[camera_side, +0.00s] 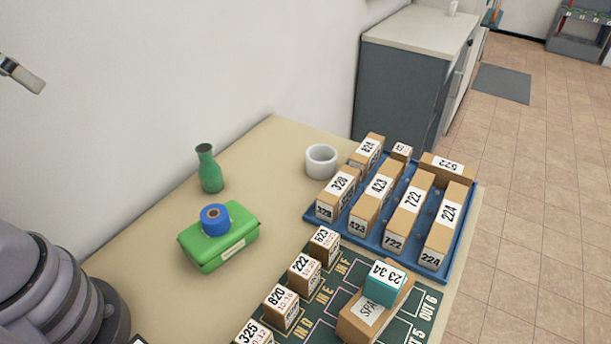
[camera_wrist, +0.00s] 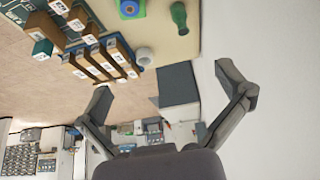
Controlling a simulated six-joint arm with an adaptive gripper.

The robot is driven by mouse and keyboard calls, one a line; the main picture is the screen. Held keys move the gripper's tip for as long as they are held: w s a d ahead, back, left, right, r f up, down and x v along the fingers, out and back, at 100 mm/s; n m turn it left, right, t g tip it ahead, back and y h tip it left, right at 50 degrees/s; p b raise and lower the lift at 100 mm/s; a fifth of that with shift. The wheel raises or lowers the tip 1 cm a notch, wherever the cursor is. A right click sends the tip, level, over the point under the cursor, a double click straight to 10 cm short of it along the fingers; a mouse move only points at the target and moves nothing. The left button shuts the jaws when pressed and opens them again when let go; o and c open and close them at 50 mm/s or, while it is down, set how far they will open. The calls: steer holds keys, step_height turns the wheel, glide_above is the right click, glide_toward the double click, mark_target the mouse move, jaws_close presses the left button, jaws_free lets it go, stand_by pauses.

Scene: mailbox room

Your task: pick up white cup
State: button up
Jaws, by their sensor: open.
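The white cup (camera_side: 321,161) stands upright on the beige table near its far edge, beside the wall and just left of the blue tray. It also shows in the wrist view (camera_wrist: 144,57), small and near the top. My gripper (camera_wrist: 167,80) is in the lower part of the wrist view with its two fingers spread wide and nothing between them. The cup lies beyond the fingertips, apart from them. In the side view my gripper is not clearly visible; only a grey piece shows at the upper left edge.
The blue tray (camera_side: 311,210) right of the cup holds several numbered boxes. A green bottle (camera_side: 209,170) and a green case (camera_side: 219,240) with a blue tape roll (camera_side: 215,218) on it stand to the left. Small boxes and a teal box (camera_side: 385,283) are in front. Bare table surrounds the cup's left side.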

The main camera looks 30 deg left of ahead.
mark_target(327, 152)
steer(key=w+d+f+t+h, duration=0.1)
steer(key=w+d+f, duration=0.15)
steer(key=w, duration=0.85)
steer(key=w+d+f+t, duration=0.2)
steer(key=w+d, duration=0.2)
steer(key=w, duration=0.7)
steer(key=w+d+f+t+h, duration=0.1)
steer(key=w+d+f, duration=0.2)
steer(key=w, duration=0.7)
steer(key=w+d+f+t+y, duration=0.15)
steer(key=w+d+f, duration=0.25)
steer(key=w+f, duration=0.6)
steer(key=f, duration=0.6)
steer(key=d+f+t+y, duration=0.1)
steer(key=f, duration=0.4)
steer(key=f+t, duration=0.1)
steer(key=f, duration=0.5)
steer(key=shift+s+d+f+n+y, duration=0.25)
steer(key=shift+s+d+f+n, duration=0.05)
steer(key=shift+s+d+n, duration=0.1)
steer(key=shift+x, duration=3.75)
steer(key=shift+a, duration=0.15)
